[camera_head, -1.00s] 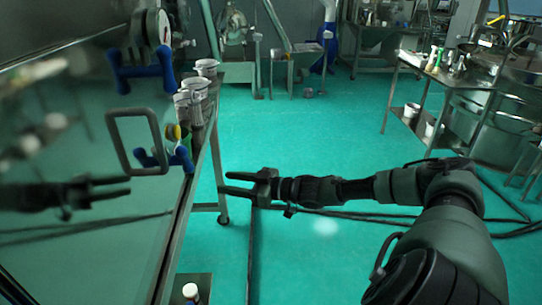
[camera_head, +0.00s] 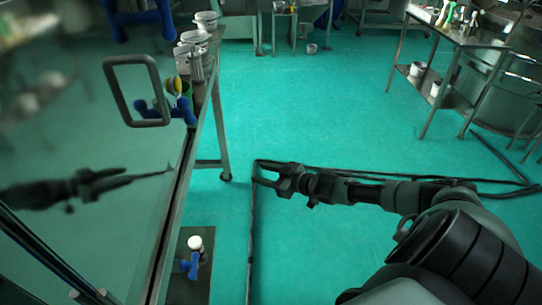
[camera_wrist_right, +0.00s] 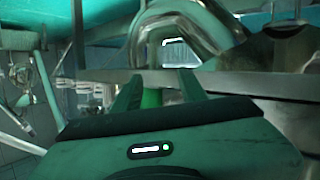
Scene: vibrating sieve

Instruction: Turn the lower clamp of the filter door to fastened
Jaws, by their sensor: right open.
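The reflective filter door (camera_head: 90,150) fills the left of the head view, with a grey loop handle (camera_head: 157,90) on it. Two blue-handled fittings sit by its right edge: an upper one (camera_head: 150,18), cut by the top of the picture, and a lower one (camera_head: 184,110), which looks like the lower clamp. Its mirror image shows beside it, and I cannot tell its exact setting. My right gripper (camera_head: 263,174) is open and empty, right of the door edge and apart from the clamp. In the right wrist view its fingers (camera_wrist_right: 160,88) stand apart. My left gripper is out of view.
Metal canisters (camera_head: 190,50) stand behind the door edge. A white-capped blue-handled item (camera_head: 191,264) is low by the door, on a dark plate (camera_head: 190,292). A dark cable or pipe (camera_head: 250,240) lies on the open green floor. A side table (camera_head: 450,38) stands at the right.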

